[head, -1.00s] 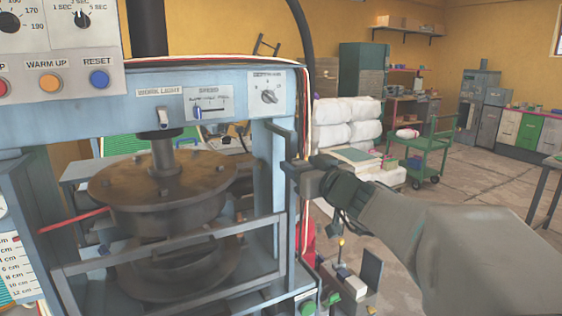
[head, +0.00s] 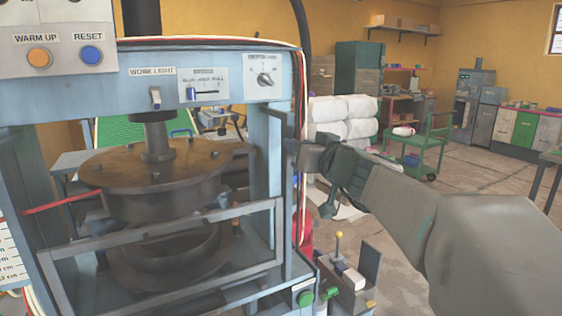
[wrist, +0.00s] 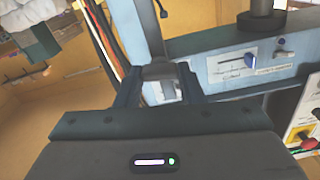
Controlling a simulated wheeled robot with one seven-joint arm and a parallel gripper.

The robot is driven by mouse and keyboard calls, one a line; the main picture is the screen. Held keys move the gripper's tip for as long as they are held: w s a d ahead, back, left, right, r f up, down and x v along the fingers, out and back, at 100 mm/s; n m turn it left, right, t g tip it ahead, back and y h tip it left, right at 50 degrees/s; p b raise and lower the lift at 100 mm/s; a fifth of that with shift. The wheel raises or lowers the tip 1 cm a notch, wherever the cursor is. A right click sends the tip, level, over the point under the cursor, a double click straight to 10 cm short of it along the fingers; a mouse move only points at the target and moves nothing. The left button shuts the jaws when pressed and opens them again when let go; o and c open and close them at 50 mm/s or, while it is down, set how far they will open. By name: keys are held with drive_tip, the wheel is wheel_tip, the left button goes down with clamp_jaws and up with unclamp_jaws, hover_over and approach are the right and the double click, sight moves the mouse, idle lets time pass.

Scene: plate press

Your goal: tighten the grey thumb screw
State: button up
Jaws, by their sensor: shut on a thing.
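My gripper (head: 300,152) is at the right upright of the blue press (head: 60,95), level with the space below its control panel. In the wrist view my gripper (wrist: 158,82) has its two dark fingers on either side of a small dark grey piece, which I take to be the grey thumb screw (wrist: 159,71). The jaws are shut on it, with a little of it showing between them. In the head view the screw is hidden behind the fingers and upright. How far it is screwed in cannot be seen.
The press's round plates (head: 150,175) stand behind a grey guard frame (head: 160,235) to the left of my gripper. Cables run down beside the right upright. A green trolley (head: 420,150) and white bales (head: 342,120) stand further back, with open floor before them.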

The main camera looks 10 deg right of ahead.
drive_tip(key=shift+f+m+b, duration=0.2)
drive_tip(key=shift+m+b, duration=1.25)
drive_tip(key=shift+m, duration=15.45)
drive_tip(key=o, duration=1)
drive_tip(key=shift+f, duration=0.1)
